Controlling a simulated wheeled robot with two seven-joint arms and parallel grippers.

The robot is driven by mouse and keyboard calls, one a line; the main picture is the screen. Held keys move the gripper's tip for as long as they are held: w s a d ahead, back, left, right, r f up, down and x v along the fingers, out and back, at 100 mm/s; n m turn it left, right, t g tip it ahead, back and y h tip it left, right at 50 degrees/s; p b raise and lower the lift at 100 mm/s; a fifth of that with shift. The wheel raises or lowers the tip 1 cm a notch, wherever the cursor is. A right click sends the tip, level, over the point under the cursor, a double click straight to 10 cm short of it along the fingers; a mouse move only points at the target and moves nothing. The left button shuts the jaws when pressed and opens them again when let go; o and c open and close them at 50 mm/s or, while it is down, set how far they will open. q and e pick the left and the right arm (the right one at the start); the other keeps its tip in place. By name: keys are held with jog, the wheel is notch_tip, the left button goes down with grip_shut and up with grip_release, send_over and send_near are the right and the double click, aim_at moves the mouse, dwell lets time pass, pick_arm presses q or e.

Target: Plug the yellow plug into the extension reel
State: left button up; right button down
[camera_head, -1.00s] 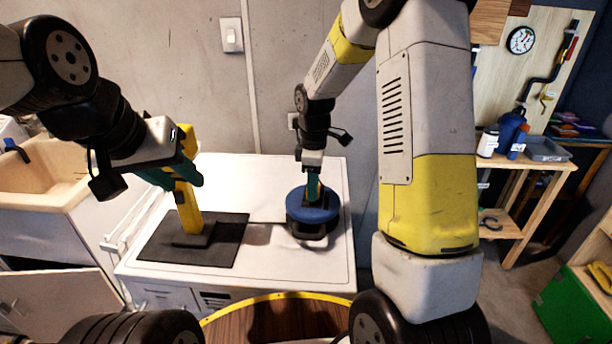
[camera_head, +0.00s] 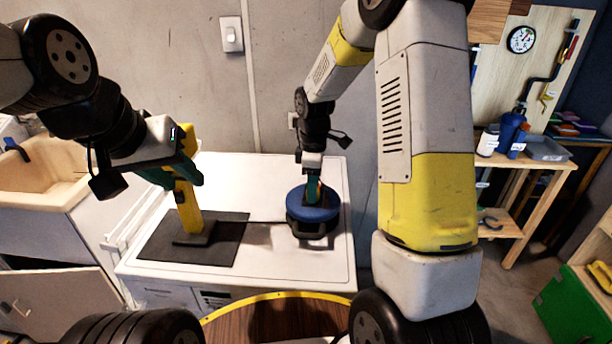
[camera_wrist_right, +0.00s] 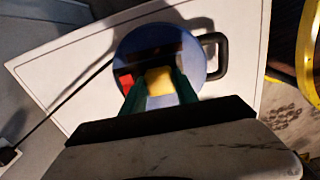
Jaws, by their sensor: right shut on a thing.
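The extension reel (camera_head: 313,212) is a round blue drum with a dark lower body, standing on the white worktop; its blue face (camera_wrist_right: 190,50) shows in the right wrist view. My right gripper (camera_head: 314,192) points down onto the reel's top. In the wrist view its green fingers are shut on the yellow plug (camera_wrist_right: 158,78), which lies over the reel's face. The fingers hide the contact, so I cannot tell whether the plug is seated. My left gripper (camera_head: 178,177) is beside a yellow upright post (camera_head: 188,212); whether it grips the post is unclear.
The post's dark foot stands on a black mat (camera_head: 160,246). A dark cable (camera_wrist_right: 80,85) runs left from the reel. A sink (camera_head: 40,185) is at the left, and a wooden shelf with bottles (camera_head: 508,133) is at the right. The worktop's front right is clear.

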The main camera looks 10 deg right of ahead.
jog(key=shift+f, duration=0.15)
jog(key=c, duration=0.9)
grip_release()
jog(key=shift+o, duration=0.2)
notch_tip(320, 180, up, 7)
jog(key=shift+r, duration=0.4)
